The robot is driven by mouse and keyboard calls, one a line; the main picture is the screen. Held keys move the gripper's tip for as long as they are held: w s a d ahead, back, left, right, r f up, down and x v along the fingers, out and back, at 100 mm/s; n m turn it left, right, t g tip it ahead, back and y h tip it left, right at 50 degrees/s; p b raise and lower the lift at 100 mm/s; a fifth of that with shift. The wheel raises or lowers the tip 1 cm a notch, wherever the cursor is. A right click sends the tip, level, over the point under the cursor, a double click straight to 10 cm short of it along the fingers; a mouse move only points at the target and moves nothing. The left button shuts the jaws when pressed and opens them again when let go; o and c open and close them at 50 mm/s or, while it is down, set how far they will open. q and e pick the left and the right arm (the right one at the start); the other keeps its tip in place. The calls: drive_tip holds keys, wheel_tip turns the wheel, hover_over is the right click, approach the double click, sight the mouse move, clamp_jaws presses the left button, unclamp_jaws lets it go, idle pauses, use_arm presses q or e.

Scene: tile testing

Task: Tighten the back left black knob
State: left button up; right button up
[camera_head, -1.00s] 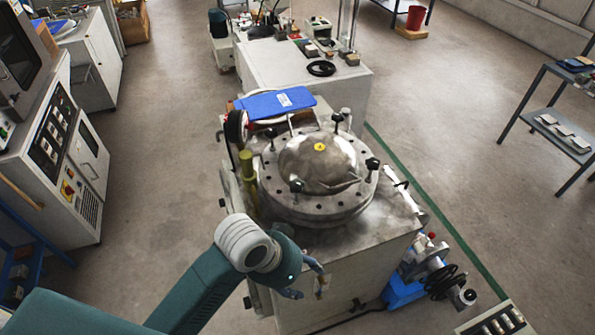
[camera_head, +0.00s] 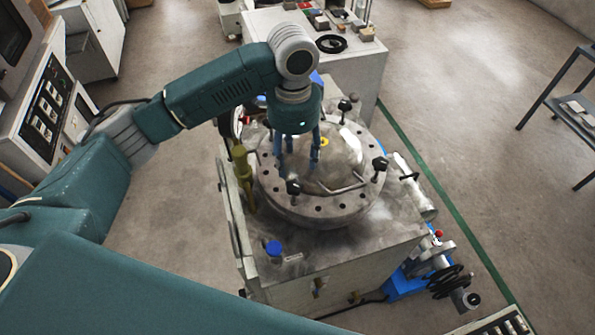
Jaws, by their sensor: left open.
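A round metal flange lid (camera_head: 325,208) with a domed middle sits on top of a grey machine. Three black knobs show on its rim: back right (camera_head: 345,103), front right (camera_head: 380,165) and front left (camera_head: 293,187). The back left black knob is not clearly visible; my left gripper and wrist cover that side. My left gripper (camera_head: 298,152) points down over the back left part of the lid, with its blue fingers apart and nothing seen between them. Whether the fingers touch the lid or knob, I cannot tell. My right gripper is out of view.
An olive-yellow post (camera_head: 243,178) stands left of the lid. A blue cap (camera_head: 273,248) is on the machine's front left corner. A white cabinet (camera_head: 365,72) with small items stands behind.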

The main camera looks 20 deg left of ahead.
sight(294, 185)
use_arm(q)
drive_tip(key=f, duration=0.2)
drive_tip(key=f+p, duration=0.1)
drive_tip(key=shift+s+a+f, duration=0.1)
drive_tip(key=shift+s+f, duration=0.15)
drive_tip(key=shift+f, duration=0.1)
wheel_tip(294, 185, down, 5)
drive_tip(key=shift+w+f+p, duration=0.1)
drive_tip(key=shift+f+p, duration=0.1)
drive_tip(key=shift+p, duration=0.35)
drive_tip(key=shift+f, duration=0.55)
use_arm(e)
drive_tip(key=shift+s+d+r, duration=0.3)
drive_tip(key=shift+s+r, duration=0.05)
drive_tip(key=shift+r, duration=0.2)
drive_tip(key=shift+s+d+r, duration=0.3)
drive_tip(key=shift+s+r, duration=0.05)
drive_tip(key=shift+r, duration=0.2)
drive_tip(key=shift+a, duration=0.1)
use_arm(q)
drive_tip(key=c, duration=1.2)
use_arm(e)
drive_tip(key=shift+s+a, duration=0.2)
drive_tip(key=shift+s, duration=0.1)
